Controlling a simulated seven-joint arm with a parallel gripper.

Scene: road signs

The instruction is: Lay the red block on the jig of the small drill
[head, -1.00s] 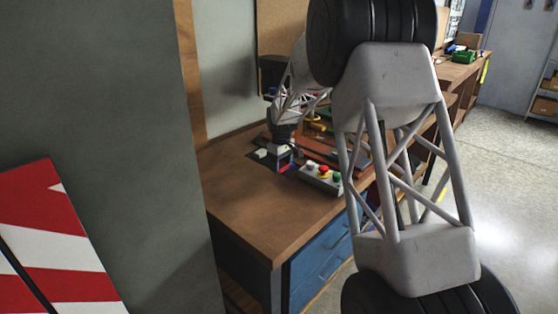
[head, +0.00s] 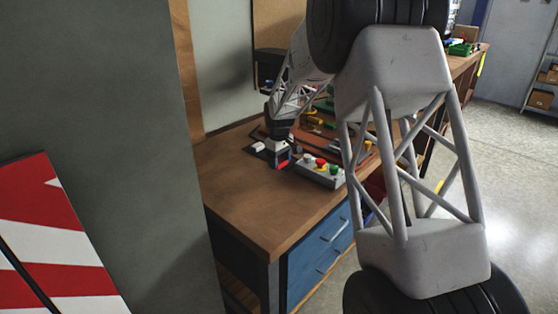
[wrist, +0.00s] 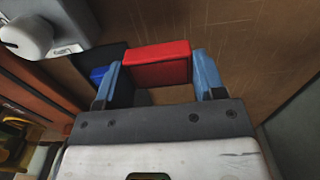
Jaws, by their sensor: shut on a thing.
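My gripper (wrist: 157,62) is shut on the red block (wrist: 157,65), with one blue finger at each end of it. In the head view my gripper (head: 279,158) is low over the workbench, and the red block (head: 283,164) shows as a small red patch between the fingers. Whether the block touches the bench top is unclear. A dark machine (head: 268,68) at the back wall, partly behind my arm, may be the small drill; I cannot tell for sure. I cannot make out its jig.
A grey button box (head: 320,173) stands just right of my gripper. The wrist view shows a grey thing with a round white knob (wrist: 28,38) and a small blue piece (wrist: 97,75). The bench's front left (head: 245,200) is clear. A grey wall (head: 110,120) stands left.

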